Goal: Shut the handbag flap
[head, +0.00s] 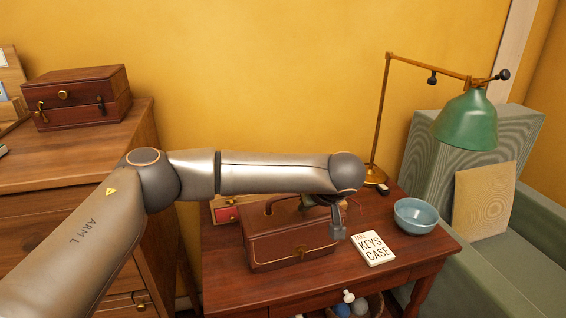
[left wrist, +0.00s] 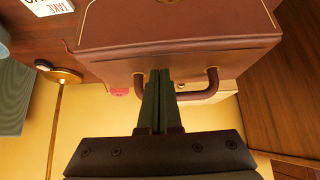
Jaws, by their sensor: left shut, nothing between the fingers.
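The brown leather handbag (head: 283,240) stands on the small dark red-brown table. Its flap (left wrist: 180,22) lies over the top and appears to come down over the front, with a gold-coloured line along its lower edge. I cannot tell whether the front edge is fully pressed down. In the head view my left arm hides part of the bag's top. My right gripper is out of view.
A green lamp (head: 467,120) rises behind. A wooden box (head: 80,97) sits on the left dresser. A grey-green armchair (head: 500,260) is at right.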

